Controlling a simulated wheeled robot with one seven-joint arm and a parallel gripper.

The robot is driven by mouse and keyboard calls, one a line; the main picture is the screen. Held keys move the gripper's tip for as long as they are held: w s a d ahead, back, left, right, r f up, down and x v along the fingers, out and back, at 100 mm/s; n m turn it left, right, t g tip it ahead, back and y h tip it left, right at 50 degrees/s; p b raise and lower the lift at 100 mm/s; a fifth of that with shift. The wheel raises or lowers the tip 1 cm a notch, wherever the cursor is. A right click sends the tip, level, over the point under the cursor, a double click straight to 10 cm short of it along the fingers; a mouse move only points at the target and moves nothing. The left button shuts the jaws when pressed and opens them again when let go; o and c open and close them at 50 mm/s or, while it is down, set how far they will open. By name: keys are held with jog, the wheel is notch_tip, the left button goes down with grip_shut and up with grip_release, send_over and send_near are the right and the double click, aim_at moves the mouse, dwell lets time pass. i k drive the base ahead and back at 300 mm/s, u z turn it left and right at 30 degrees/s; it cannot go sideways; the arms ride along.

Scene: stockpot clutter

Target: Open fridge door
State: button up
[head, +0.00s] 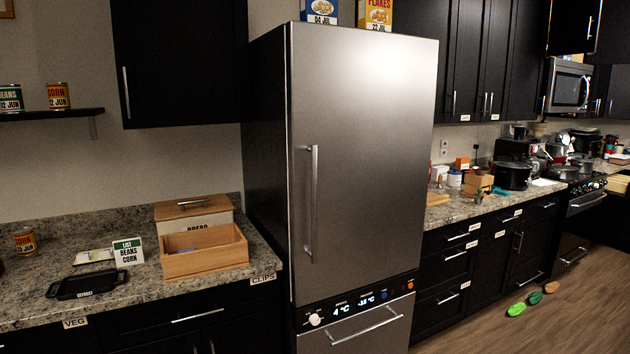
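The fridge stands in the middle of the head view, with a tall stainless steel door (370,150) that is shut. A long vertical handle (312,203) is on the left side of the door. Below the door is a dark control strip (352,305) with a lit display and knobs. Under it is a lower steel drawer (360,332) with a slanted bar handle, also shut. My gripper is not in view.
Left of the fridge, a granite counter (130,300) holds a wooden box (205,252), a bread box (193,212), a list card and a black tray. Boxes stand on the fridge top. Green and orange items (535,298) lie on the wood floor at right.

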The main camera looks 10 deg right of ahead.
aim_at(360, 108)
jog(key=u, duration=0.55)
jog(key=i, duration=0.7)
jog(key=u, duration=0.3)
